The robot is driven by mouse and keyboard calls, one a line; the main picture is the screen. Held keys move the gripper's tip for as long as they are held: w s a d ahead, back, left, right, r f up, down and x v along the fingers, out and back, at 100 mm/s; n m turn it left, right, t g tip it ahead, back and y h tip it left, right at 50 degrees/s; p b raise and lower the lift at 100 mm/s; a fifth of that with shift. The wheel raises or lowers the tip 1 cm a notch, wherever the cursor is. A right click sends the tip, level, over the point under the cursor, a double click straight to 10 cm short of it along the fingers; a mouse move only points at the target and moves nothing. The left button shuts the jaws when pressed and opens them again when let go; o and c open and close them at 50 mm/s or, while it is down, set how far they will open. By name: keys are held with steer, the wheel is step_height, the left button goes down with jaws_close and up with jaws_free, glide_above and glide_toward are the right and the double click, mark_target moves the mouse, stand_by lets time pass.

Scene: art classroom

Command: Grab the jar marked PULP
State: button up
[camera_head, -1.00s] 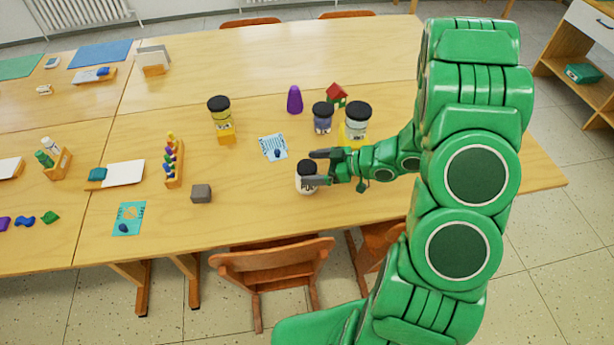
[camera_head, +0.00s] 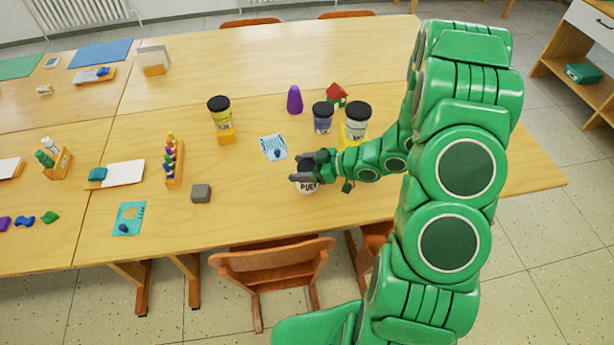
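The jar marked PULP (camera_head: 306,187) stands upright on the wooden table near its front edge. Its white body shows the dark letters below my gripper; its dark lid is mostly hidden. My gripper (camera_head: 303,168) reaches in from the right, with its dark fingers at the height of the jar's lid. I cannot tell whether the fingers touch the jar or have closed on it.
Behind my gripper stand a jar with a purple-grey body (camera_head: 322,118) and a pale jar (camera_head: 356,121). A grey cube (camera_head: 201,193) lies left of the PULP jar. A chair (camera_head: 275,263) stands in front.

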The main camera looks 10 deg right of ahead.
steer(key=c, duration=0.6)
steer(key=shift+r, duration=0.1)
